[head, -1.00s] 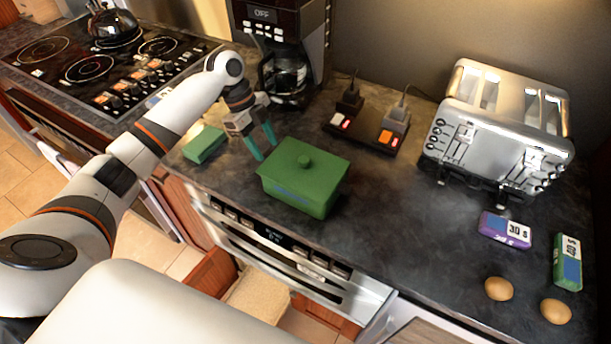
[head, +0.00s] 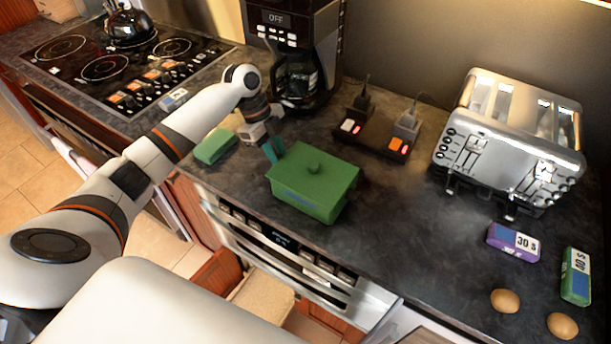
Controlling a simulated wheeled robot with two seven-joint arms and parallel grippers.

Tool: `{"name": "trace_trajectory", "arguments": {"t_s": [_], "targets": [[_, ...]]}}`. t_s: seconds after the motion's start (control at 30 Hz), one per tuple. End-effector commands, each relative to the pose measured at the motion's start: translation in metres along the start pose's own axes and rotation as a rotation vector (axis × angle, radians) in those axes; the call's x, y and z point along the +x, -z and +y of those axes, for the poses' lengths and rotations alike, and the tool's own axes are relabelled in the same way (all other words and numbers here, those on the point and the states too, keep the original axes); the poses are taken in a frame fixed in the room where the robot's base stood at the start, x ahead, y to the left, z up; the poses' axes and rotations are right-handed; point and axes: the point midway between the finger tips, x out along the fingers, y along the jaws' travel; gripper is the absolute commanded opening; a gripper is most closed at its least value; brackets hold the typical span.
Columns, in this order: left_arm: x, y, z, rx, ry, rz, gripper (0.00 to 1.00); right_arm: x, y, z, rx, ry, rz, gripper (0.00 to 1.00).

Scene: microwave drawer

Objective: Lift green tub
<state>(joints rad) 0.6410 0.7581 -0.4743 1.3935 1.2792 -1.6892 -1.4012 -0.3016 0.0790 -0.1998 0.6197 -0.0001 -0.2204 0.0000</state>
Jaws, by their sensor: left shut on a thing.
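My left gripper (head: 273,151) comes in from the back left. Its teal fingers are together at the tub's back left edge, shut on it there. The fingertips are partly hidden, so the exact grip on the edge is hard to see. The tub appears to rest on the counter. My right gripper is not in view.
A green block (head: 215,146) lies left of the tub. The coffee maker (head: 297,60) and power strip (head: 378,132) stand behind. The counter's front edge is close to the tub.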

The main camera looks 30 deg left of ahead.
Motion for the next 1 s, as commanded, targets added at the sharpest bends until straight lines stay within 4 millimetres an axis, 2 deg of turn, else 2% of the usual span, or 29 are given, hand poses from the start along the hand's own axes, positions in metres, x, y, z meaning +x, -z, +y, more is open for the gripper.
{"name": "trace_trajectory", "arguments": {"t_s": [0.17, 0.6, 0.77, 1.0], "targets": [[-0.009, -0.004, 0.001, 0.003, -0.004, -0.001, 0.00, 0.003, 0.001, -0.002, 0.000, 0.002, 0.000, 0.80], [-0.082, -0.034, 0.001, 0.003, -0.005, -0.002, 0.00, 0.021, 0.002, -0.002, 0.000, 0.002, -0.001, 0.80], [-0.100, -0.041, 0.001, 0.001, -0.003, -0.001, 0.00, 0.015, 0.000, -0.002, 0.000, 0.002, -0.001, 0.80], [-0.118, -0.049, 0.000, 0.000, -0.001, -0.001, 0.00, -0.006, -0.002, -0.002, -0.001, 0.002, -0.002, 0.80]]}}
